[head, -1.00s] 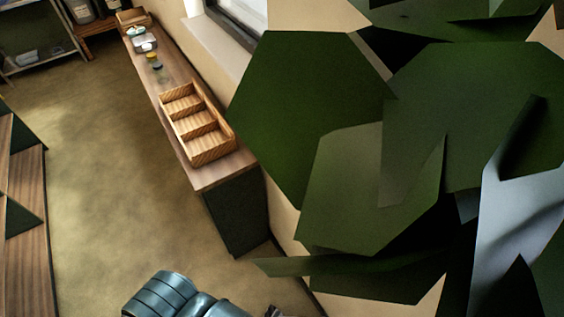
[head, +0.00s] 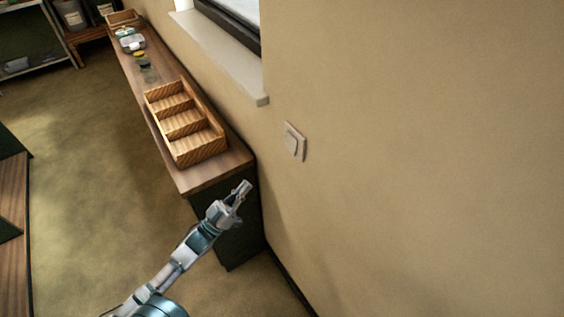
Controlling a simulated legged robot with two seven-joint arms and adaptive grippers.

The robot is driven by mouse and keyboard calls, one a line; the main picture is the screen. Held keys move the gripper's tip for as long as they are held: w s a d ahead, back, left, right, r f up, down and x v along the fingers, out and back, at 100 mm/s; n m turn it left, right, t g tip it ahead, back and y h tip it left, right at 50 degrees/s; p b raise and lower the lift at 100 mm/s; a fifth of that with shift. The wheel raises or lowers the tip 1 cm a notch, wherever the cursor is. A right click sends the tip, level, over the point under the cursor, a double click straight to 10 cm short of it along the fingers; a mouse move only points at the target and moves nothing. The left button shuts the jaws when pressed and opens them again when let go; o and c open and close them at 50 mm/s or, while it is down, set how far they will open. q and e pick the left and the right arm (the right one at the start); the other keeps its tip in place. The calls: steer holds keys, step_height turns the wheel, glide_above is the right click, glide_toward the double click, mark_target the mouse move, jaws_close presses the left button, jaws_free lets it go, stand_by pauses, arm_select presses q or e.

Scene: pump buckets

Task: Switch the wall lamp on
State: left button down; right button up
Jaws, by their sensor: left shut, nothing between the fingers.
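The wall lamp is not in view. My right gripper is not in view.
A long wooden counter (head: 222,170) runs along the wall, carrying a compartmented wooden tray (head: 196,152) and small containers. A window sill (head: 225,52) juts out above it. The wall (head: 430,160) right of the switch is bare. Open floor (head: 95,190) lies to the left.

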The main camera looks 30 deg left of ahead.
mark_target(289, 146)
arm_select(q)
steer(key=s+r+h, duration=0.1)
steer(key=d+r+m+h, duration=0.1)
steer(key=r, duration=0.1)
steer(key=s+d+r+h, duration=0.1)
steer(key=shift+s+r+m, duration=0.3)
steer(key=shift+r+m, duration=0.1)
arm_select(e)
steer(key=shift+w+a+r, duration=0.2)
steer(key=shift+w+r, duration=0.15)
arm_select(q)
steer(key=shift+a, duration=0.1)
steer(key=x, duration=0.4)
steer(key=f+p+x, duration=0.1)
steer(key=x, duration=0.3)
steer(key=w+d+x, duration=0.1)
steer(key=x, duration=0.3)
steer(key=shift+f, duration=0.2)
steer(key=shift+w+d+f, duration=0.15)
steer(key=shift+w+d, duration=0.1)
steer(key=shift+w, duration=0.2)
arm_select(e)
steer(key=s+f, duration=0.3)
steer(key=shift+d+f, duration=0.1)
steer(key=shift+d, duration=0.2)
